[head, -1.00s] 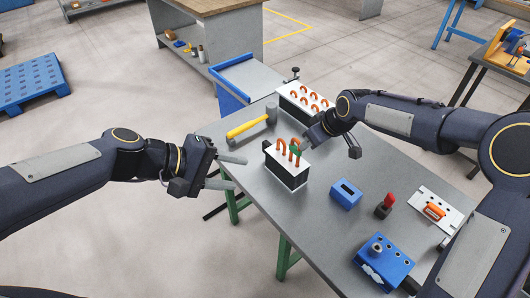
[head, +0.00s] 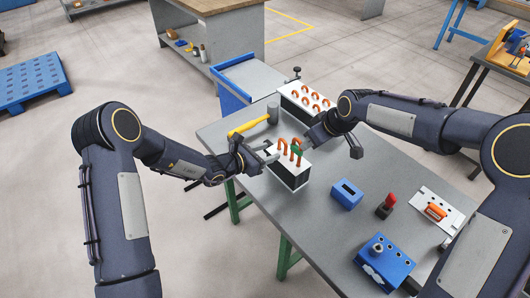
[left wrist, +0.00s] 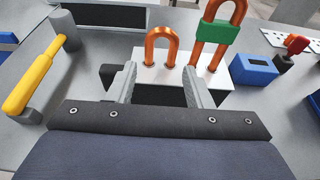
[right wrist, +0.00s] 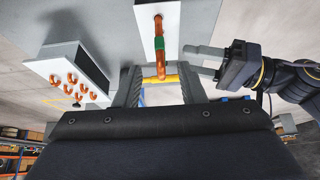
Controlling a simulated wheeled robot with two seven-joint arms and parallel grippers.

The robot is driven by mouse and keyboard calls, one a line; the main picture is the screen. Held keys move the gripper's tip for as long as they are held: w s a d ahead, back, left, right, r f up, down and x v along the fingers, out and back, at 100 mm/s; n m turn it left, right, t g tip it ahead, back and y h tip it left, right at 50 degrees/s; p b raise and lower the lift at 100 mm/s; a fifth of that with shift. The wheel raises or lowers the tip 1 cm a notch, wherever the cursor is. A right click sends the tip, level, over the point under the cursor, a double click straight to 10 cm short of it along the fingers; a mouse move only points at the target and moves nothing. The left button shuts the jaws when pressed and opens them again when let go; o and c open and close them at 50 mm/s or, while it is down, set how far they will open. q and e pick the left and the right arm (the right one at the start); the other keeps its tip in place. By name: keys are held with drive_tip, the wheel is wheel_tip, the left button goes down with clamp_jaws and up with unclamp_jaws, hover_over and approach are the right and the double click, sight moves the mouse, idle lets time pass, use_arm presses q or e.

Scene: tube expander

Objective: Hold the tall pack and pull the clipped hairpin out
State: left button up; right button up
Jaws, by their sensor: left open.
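The tall pack, a white-topped box with black sides (head: 290,172), stands on the grey table with copper hairpins rising from its top. One hairpin carries a green clip (head: 296,150); in the left wrist view the clipped hairpin (left wrist: 238,12) stands taller than the plain hairpin (left wrist: 162,42) beside it. My left gripper (left wrist: 158,80) is open at the pack's left end; part of the pack shows between its fingers, and contact is unclear. My right gripper (right wrist: 160,80) looks open beside the pack, its fingers either side of the clipped hairpin in its own view.
A yellow-handled hammer (head: 250,124) lies left of the pack. A second white block with several hairpins (head: 305,98) stands behind. A blue slotted block (head: 346,194), a red-topped piece (head: 387,205) and a blue fixture (head: 384,263) stand to the right. The table's front edge beside the pack is bare.

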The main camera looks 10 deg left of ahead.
sight(281, 148)
use_arm(q)
drive_tip(key=x, duration=0.7)
drive_tip(key=shift+d, duration=0.1)
drive_tip(key=c, duration=0.4)
idle(0.4)
drive_tip(key=shift+o, duration=0.3)
drive_tip(key=shift+c, duration=1.4)
clamp_jaws()
